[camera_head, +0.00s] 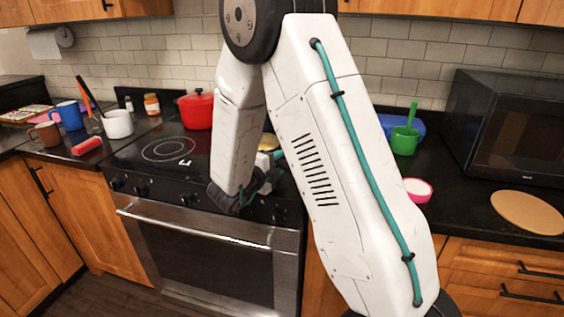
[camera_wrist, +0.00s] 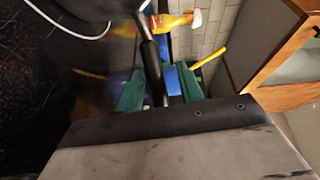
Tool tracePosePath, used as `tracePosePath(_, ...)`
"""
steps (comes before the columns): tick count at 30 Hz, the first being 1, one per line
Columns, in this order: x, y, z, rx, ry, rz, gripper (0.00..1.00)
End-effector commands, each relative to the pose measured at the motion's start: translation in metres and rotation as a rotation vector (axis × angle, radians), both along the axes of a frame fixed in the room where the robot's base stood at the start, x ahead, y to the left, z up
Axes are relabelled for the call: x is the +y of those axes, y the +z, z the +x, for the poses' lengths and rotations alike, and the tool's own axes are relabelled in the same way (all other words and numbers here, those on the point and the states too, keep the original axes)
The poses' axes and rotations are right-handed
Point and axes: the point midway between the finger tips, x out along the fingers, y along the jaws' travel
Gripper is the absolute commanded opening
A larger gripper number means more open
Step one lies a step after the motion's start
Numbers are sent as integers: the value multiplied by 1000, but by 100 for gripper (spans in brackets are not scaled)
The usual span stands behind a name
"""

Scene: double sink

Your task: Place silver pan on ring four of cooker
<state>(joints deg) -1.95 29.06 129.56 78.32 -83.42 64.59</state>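The cooker (camera_head: 135,155) has a black glass top, with a pale ring marking (camera_head: 168,149) showing at its left. My gripper's green fingers (camera_wrist: 160,76) are apart in the wrist view, on either side of a dark handle (camera_wrist: 153,70), with a gap beside the handle on the right. The handle looks like a pan's, but its silver body is not clearly seen. A pale curved line (camera_wrist: 72,33) at the upper left may be a rim or a ring marking. In the head view my arm hides most of the gripper and the cooker's right side. A small yellowish thing (camera_head: 268,142) shows there.
A red pot (camera_head: 197,110) stands at the cooker's back. Mugs and a white utensil holder (camera_head: 118,124) stand left. A green cup (camera_head: 404,141), a pink-and-white bowl (camera_head: 417,190), a microwave (camera_head: 510,130) and a round board (camera_head: 527,212) are right. Tiled wall closes the back.

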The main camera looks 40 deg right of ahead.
Motion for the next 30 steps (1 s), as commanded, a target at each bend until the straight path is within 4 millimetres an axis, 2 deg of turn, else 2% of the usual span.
tracePosePath(12, 83, 3, -21, -1, 6, 0, 37)
tracePosePath(16, 100, 4, -26, 0, 5, -1, 37)
tracePosePath(20, 108, 5, -27, 2, 12, 8, 37)
tracePosePath(23, 110, 9, -16, 15, 78, 62, 37)
tracePosePath(26, 116, 19, 7, 62, 240, 165, 37)
tracePosePath(30, 147, 48, 39, 192, 604, 279, 37)
